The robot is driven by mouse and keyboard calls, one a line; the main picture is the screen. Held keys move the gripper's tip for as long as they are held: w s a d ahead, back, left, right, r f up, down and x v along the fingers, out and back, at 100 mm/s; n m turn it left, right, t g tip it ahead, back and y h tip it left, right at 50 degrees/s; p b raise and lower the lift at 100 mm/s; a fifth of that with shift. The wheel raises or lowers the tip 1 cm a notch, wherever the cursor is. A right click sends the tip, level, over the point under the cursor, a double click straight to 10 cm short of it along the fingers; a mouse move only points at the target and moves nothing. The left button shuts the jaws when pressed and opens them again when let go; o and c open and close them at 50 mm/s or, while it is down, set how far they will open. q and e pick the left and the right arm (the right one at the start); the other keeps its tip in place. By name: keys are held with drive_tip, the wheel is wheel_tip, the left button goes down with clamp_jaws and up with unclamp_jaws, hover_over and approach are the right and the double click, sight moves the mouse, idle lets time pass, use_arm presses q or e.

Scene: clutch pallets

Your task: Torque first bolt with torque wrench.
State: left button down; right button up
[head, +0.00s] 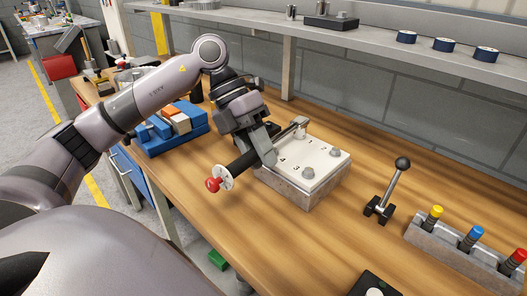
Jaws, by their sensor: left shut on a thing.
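The torque wrench (240,164) has a black grip, a red end knob with a pale disc, and a metal head. My left gripper (262,146) is shut on its handle. The wrench head (300,122) reaches over the far edge of a pale block (298,187) with numbered bolt positions on its top. The head appears to be at a bolt there, but I cannot tell whether it is seated. Other bolts (307,173) show on the top face, one at the near side and one at the right (335,153). My right gripper is not in view.
A black-knobbed lever (390,187) stands right of the block. A grey rack (465,250) with yellow, blue and red tools is at the lower right. A blue bin (172,140) sits behind left. The wooden bench (250,240) is clear in front.

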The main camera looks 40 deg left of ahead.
use_arm(q)
drive_tip(key=shift+a, duration=0.25)
drive_tip(key=shift+a+r+m, duration=0.1)
drive_tip(key=shift+a+m, duration=0.05)
drive_tip(key=shift+m, duration=0.15)
drive_tip(key=shift+p, duration=0.35)
idle(0.4)
drive_tip(key=shift+r, duration=0.15)
